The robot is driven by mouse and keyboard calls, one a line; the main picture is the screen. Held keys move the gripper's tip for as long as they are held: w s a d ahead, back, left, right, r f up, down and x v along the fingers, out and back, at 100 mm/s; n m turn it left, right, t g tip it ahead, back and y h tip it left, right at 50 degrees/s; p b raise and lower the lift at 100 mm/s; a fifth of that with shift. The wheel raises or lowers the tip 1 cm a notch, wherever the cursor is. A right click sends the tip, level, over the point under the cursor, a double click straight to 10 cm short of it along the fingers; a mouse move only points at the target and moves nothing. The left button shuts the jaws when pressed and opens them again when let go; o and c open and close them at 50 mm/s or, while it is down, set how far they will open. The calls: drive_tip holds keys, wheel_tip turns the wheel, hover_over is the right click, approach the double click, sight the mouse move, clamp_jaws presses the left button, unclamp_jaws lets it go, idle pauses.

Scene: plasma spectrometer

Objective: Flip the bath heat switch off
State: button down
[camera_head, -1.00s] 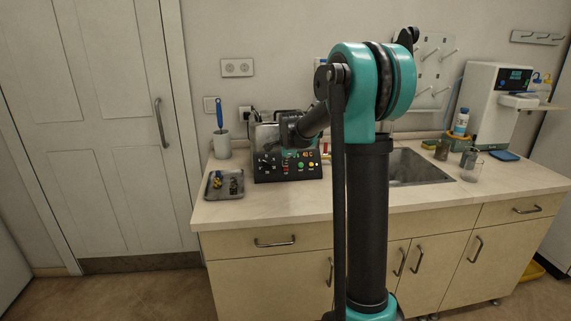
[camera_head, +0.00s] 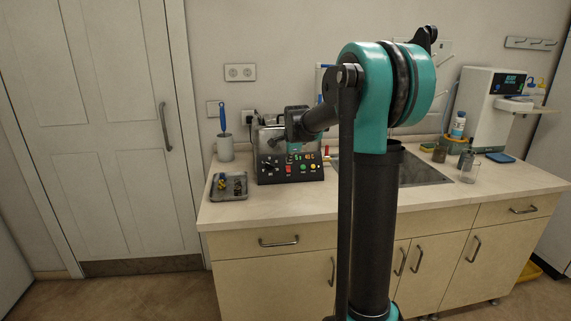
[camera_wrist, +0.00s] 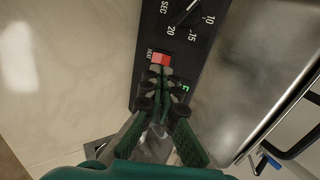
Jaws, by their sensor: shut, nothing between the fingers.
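The bath heat switch (camera_wrist: 160,58) is a small red rocker beside the word HEAT on a black control panel (camera_wrist: 180,40) in the wrist view. In the head view the panel belongs to the dark bath unit (camera_head: 290,172) on the counter, and the red switch (camera_head: 288,170) shows low on its front. My gripper (camera_wrist: 159,72) is shut and empty. Its fingertips are right at the lower edge of the red switch in the wrist view; I cannot tell whether they touch it. In the head view the fingers are hard to make out behind my wrist.
A dial with numbers (camera_wrist: 185,14) is close to the switch. A grey tray (camera_head: 229,194) with small items and a cup (camera_head: 224,148) holding a blue-handled tool stand left of the unit. A sink (camera_head: 420,170) lies right. The counter front (camera_head: 300,207) is clear.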

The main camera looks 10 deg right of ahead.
drive_tip(key=w+r+v, duration=0.1)
drive_tip(key=v, duration=0.7)
drive_tip(key=shift+r, duration=0.15)
drive_tip(key=shift+w+d, duration=0.1)
drive_tip(key=s+f+n+g, duration=0.1)
drive_tip(key=s+f+n, duration=0.5)
drive_tip(key=s+f, duration=0.3)
drive_tip(key=s+d+f+n+g, duration=0.1)
drive_tip(key=s+f+n, duration=0.5)
drive_tip(key=s, duration=1)
drive_tip(key=s+d+f+n, duration=0.1)
drive_tip(key=s+f+n, duration=0.5)
drive_tip(key=s+f, duration=0.5)
drive_tip(key=shift+s+d+f+g, duration=0.2)
drive_tip(key=shift+s+f+g, duration=0.2)
drive_tip(key=shift+s, duration=0.25)
